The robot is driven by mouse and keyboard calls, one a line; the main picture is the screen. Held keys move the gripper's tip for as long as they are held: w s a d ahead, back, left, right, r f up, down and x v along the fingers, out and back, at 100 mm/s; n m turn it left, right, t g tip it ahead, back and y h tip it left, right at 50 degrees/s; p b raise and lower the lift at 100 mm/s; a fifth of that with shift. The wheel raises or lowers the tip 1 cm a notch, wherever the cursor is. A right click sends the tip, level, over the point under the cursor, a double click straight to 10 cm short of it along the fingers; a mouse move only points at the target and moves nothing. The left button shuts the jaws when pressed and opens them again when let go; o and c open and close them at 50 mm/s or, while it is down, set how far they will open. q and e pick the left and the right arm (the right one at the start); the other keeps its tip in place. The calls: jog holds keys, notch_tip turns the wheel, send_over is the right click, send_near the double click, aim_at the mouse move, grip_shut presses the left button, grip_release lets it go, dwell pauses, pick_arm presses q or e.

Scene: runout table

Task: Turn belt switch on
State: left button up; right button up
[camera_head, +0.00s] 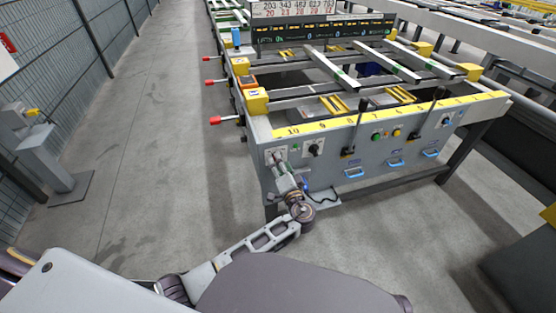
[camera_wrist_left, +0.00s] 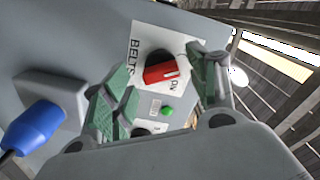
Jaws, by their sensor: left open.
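The belt switch is a red knob (camera_wrist_left: 160,70) on a white plate marked BELTS in the left wrist view. "ON" is printed beside it, at the right in the picture. My left gripper (camera_wrist_left: 164,86) is open, with a green-padded finger on either side of the knob; I cannot tell whether either finger touches it. In the head view my left gripper (camera_head: 279,163) is at the left end of the grey front panel (camera_head: 340,165) and hides most of the switch. My right gripper is not in view.
A green button (camera_wrist_left: 166,111) sits near the knob. A blue plug (camera_wrist_left: 34,128) with a cable juts from the panel. In the head view a black knob (camera_head: 316,148) and black levers (camera_head: 354,125) lie to the right.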

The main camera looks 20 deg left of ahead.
pick_arm(q)
jog(key=shift+w, duration=0.1)
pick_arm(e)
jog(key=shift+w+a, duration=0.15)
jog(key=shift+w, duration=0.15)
pick_arm(q)
jog(key=shift+c, duration=0.3)
jog(key=c, duration=0.9)
jog(key=shift+c, duration=0.3)
